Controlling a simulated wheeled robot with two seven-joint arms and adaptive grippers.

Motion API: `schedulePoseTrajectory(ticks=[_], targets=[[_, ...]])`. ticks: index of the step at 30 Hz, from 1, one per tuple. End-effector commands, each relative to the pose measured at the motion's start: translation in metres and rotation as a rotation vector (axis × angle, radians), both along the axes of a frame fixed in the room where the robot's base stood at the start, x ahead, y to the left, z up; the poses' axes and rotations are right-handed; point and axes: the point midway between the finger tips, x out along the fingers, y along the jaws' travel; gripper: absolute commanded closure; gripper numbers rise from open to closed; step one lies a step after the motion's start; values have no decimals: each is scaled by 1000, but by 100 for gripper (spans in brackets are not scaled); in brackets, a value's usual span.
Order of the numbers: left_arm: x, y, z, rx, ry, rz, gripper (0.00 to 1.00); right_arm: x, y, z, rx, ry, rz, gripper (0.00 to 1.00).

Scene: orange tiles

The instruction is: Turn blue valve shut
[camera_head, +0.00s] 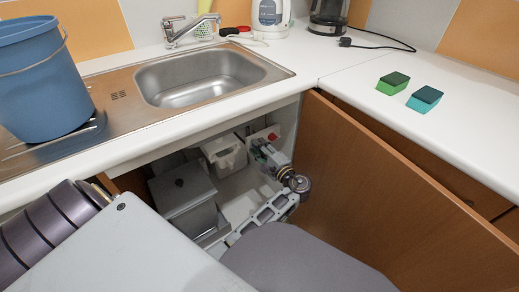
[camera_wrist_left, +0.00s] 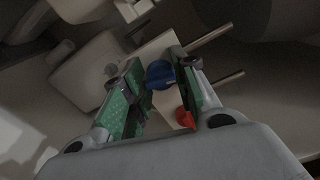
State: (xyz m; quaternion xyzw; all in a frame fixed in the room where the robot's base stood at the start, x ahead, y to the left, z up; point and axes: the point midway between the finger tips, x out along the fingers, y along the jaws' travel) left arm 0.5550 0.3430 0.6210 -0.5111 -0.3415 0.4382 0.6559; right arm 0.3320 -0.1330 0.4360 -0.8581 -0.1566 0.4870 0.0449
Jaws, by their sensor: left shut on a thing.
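The blue valve (camera_wrist_left: 160,74) shows in the left wrist view between the green-padded fingers of my left gripper (camera_wrist_left: 157,82). The gripper is shut on it. A red valve (camera_wrist_left: 185,118) sits close by, just beside the right finger. In the head view my left gripper (camera_head: 264,153) reaches into the open cabinet under the sink, in front of a pale wall plate. The red valve (camera_head: 272,137) shows just above it there, and the blue valve is hidden behind the gripper. My right gripper is not in view.
The open brown door (camera_head: 390,200) stands close to the right of my arm. A grey bin (camera_head: 182,190) and a white container (camera_head: 225,153) stand left of the gripper in the cabinet. The counter edge (camera_head: 200,120) runs above. A blue bucket (camera_head: 40,80) stands by the sink.

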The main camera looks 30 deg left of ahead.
Motion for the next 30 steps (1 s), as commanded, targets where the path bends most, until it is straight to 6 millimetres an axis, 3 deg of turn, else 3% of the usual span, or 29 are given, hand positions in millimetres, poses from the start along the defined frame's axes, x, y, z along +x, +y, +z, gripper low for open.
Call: schedulePoseTrajectory(ticks=[13, 29, 30], targets=[[-1, 1, -2, -88, -212, 3, 95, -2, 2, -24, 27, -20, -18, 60], [-1, 1, -2, -101, -241, 2, 95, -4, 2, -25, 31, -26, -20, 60], [-1, 1, -2, -101, -241, 3, 69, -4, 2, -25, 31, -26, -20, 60]])
